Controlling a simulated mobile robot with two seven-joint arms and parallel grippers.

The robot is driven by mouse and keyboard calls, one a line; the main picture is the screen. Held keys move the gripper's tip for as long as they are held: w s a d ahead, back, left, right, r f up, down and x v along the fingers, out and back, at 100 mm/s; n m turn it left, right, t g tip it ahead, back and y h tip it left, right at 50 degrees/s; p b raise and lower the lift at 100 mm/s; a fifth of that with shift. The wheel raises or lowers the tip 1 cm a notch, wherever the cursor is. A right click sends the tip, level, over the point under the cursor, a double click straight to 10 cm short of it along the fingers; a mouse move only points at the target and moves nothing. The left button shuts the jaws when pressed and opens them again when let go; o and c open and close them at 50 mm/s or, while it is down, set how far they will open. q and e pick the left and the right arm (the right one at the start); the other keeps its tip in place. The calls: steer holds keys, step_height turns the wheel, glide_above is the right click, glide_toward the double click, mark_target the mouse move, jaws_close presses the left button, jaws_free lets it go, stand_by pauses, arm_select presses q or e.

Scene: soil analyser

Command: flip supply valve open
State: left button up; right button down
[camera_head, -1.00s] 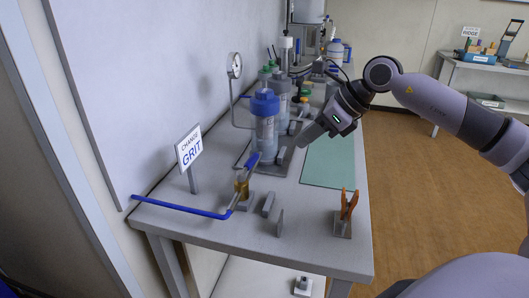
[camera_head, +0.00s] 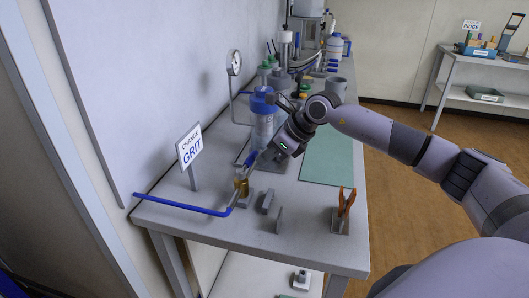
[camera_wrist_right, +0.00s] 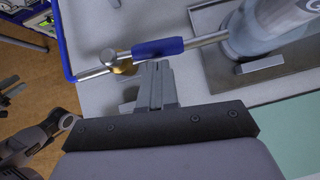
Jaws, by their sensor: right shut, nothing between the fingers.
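The supply valve (camera_head: 241,184) is a small brass body on the pipe near the table's front left. It also shows in the wrist view (camera_wrist_right: 122,64). A blue-sleeved bar (camera_wrist_right: 158,47) runs from beside it, roughly in line with the pipe towards the blue-capped bottle (camera_head: 263,125). I cannot tell whether the bar touches the pipe. My right gripper (camera_wrist_right: 156,68) is shut and empty, its tips close beside the blue sleeve and just right of the brass body. Contact is unclear. Dark machine parts at the wrist view's lower left may be my left arm; its jaws cannot be read.
A sign reading CHANGE GRIT (camera_head: 189,150) stands left of the valve. A blue hose (camera_head: 180,204) runs along the table edge. Small grey blocks and an orange clip (camera_head: 346,205) stand at the front. The green mat (camera_head: 327,158) is clear.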

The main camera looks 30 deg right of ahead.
steer(key=shift+w+a, duration=0.15)
steer(key=shift+w, duration=0.1)
steer(key=shift+w+a+b, duration=0.3)
steer(key=shift+w, duration=0.3)
stand_by(0.3)
